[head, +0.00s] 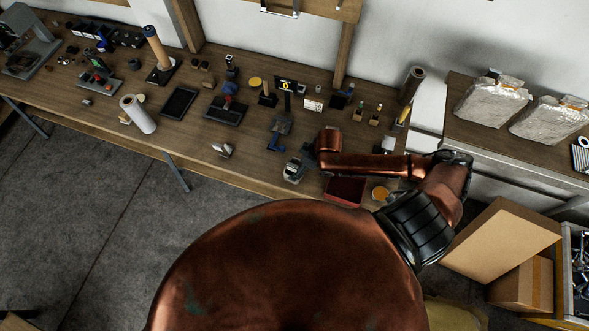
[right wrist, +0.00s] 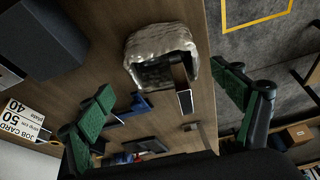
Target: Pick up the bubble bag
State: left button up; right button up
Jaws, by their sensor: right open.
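The bubble bag (head: 293,172) is a small, pale, crinkled, see-through pouch with something dark in it. It lies near the front edge of the workbench. In the right wrist view the bag (right wrist: 161,44) shows beyond the fingertips, between their lines, with its dark content facing me. My right gripper (right wrist: 168,100) is open, with green-padded fingers spread wide and nothing between them. The bag is apart from both fingers. In the head view my copper right arm reaches left over the bench, and its gripper is largely hidden beside the bag. My left gripper is not in view.
A dark red tray (head: 345,190) and an orange round item (head: 380,193) lie under my right arm. A blue tool (head: 276,142) lies behind the bag. Two large silver bags (head: 492,102) stand on the right-hand bench. Cardboard boxes (head: 505,240) stand on the floor.

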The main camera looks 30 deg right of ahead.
jog(key=shift+s+x, duration=0.2)
jog(key=shift+x, duration=2.15)
jog(key=shift+a, duration=0.2)
jog(key=shift+c, duration=0.7)
jog(key=c, duration=0.9)
jog(key=shift+c, duration=0.9)
jog(key=shift+r, duration=0.15)
